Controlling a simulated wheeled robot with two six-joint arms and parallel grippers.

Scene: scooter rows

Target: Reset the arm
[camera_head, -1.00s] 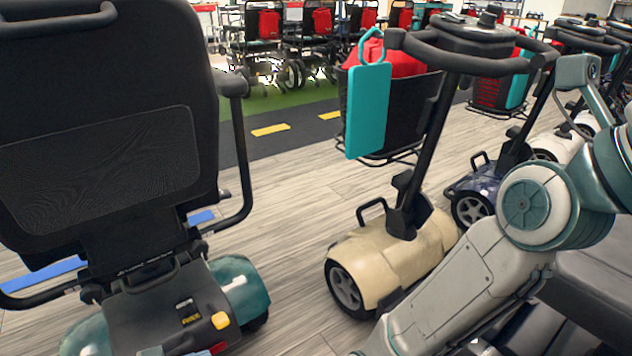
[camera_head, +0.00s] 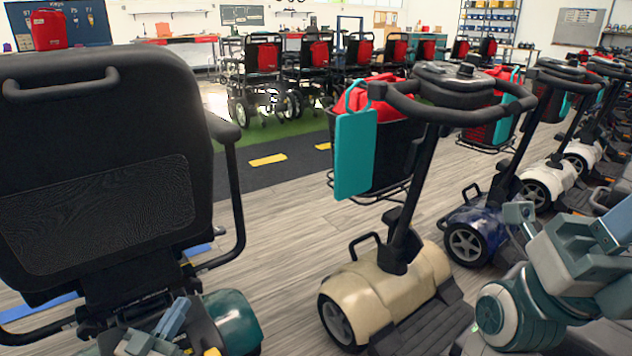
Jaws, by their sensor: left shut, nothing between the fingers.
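My left gripper (camera_head: 174,316) shows at the bottom left, in front of the lower part of the black seat-backed scooter (camera_head: 95,180). Its blue-grey fingers are together, pointing up, with nothing between them. My right arm (camera_head: 530,300) is folded low at the bottom right, in green-grey and white links. Its gripper cannot be made out. A cream scooter (camera_head: 370,290) with black handlebars stands between the two arms, with a teal tag (camera_head: 355,155) hanging at its basket.
More scooters, such as a blue one (camera_head: 470,232), stand in a row to the right. A red case (camera_head: 48,29) appears above the seat back. Wheelchairs (camera_head: 262,70) line the far side. Grey wood floor (camera_head: 290,235) is clear between the near scooters.

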